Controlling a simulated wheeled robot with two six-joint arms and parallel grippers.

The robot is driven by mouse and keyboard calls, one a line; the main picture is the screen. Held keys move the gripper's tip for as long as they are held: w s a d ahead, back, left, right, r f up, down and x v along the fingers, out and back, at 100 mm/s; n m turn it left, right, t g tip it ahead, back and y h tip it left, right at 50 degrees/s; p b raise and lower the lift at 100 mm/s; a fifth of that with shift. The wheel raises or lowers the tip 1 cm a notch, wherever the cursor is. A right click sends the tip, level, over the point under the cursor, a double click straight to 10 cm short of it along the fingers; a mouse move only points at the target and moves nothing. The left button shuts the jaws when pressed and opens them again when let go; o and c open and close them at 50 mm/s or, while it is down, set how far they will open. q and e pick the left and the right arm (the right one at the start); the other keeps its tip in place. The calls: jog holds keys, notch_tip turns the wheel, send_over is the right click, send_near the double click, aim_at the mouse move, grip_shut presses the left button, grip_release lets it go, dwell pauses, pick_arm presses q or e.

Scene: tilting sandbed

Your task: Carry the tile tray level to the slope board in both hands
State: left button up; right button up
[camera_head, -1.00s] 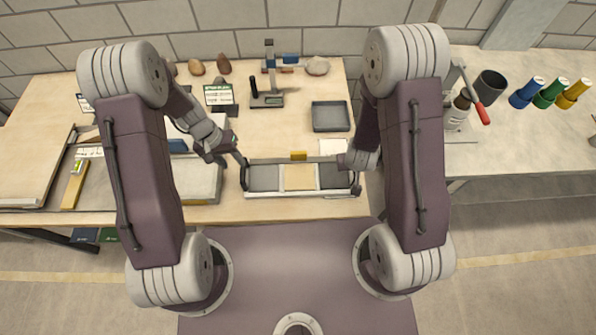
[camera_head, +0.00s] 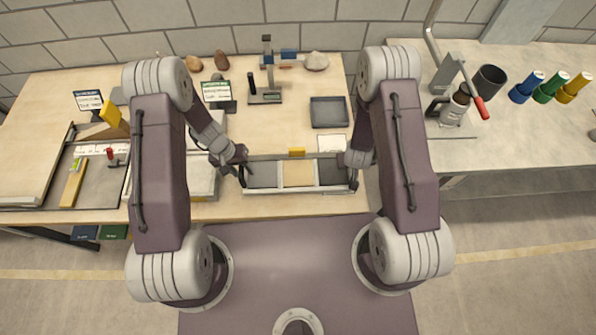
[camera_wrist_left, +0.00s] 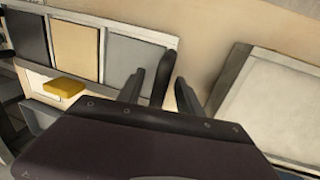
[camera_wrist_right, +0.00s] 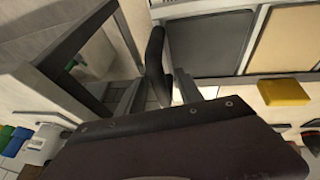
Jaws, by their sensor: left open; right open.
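The tile tray (camera_head: 297,190) is a long pale frame with dark, tan and grey tiles and a black handle at each end. It lies on the wooden table, and also shows in the left wrist view (camera_wrist_left: 140,32) and right wrist view (camera_wrist_right: 205,8). My left gripper (camera_head: 243,172) is at the tray's left handle; in the left wrist view its open fingers (camera_wrist_left: 160,90) stand either side of the black handle. My right gripper (camera_wrist_right: 158,92) is open at the right handle, which appears between its fingers; my arm partly hides it in the head view. I cannot tell which board is the slope board.
A yellow block (camera_head: 297,152) sits at the tray's back edge. A dark square dish (camera_head: 328,112) and a black stand (camera_head: 266,97) lie behind. A pale-topped box (camera_head: 203,182) is close left of the tray. A press with a red-tipped lever (camera_head: 482,108) stands right.

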pick_arm(q)
grip_shut()
pick_arm(e)
grip_shut()
pick_arm(q)
jog(key=shift+r, duration=0.1)
pick_arm(e)
jog(key=shift+r, duration=0.15)
dwell(0.9)
